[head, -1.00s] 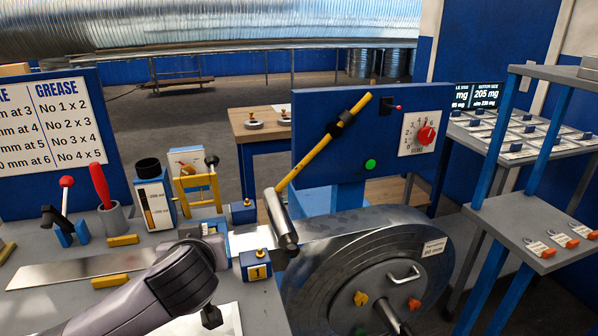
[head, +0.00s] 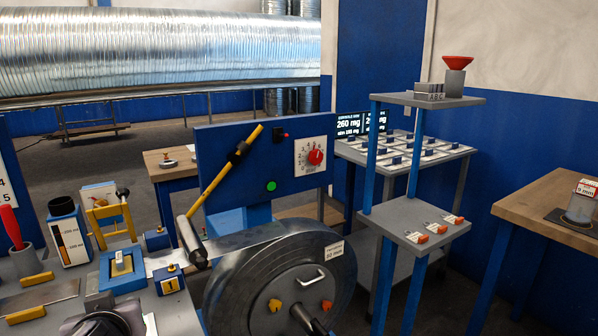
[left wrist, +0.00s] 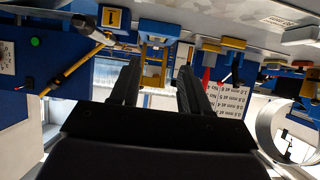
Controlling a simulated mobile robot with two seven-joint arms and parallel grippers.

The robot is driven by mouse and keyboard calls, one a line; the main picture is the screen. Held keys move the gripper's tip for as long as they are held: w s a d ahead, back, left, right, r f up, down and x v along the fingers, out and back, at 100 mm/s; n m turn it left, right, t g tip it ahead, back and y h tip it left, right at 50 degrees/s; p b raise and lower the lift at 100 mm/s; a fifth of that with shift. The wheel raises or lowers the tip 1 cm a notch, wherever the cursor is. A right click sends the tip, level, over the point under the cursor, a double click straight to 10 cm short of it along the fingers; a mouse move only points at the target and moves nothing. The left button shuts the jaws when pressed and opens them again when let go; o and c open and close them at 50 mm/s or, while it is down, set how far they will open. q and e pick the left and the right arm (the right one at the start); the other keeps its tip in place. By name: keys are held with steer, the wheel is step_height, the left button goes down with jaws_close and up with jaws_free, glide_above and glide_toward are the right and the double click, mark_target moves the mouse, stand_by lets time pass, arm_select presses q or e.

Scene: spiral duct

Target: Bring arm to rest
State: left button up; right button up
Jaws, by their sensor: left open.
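My left arm shows only as a dark rounded link (head: 98,325) at the bottom edge of the head view, low over the bench. Its gripper is outside that view. In the left wrist view, which is upside down, my left gripper (left wrist: 160,70) is open, with two dark fingers apart and nothing between them. The yellow frame (left wrist: 155,58) appears beyond and between the fingers; I cannot tell the distance. My right arm and gripper are not in view.
A grey coil drum (head: 285,285) and blue control panel (head: 225,160) with a yellow lever (head: 228,165) stand right of the bench. Shelves (head: 425,222) and a wooden table (head: 545,210) are farther right.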

arm_select(q)
steer(key=s+d+f+m+g+h, duration=0.3)
steer(key=s+f+m, duration=0.1)
steer(key=s+f, duration=0.7)
steer(key=s+d+f+m+g+h, duration=0.35)
steer(key=s+f, duration=0.55)
steer(key=s, duration=0.4)
steer(key=w+d+f+t+h+p, duration=0.2)
steer(key=w+f+t, duration=0.4)
steer(key=shift+w+d+f+m, duration=0.2)
steer(key=shift+d+f+m, duration=0.1)
steer(key=shift+m, duration=0.15)
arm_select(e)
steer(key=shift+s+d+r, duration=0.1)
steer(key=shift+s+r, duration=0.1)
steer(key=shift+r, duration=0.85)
arm_select(q)
steer(key=shift+t, duration=0.35)
steer(key=shift+s+a+r, duration=0.1)
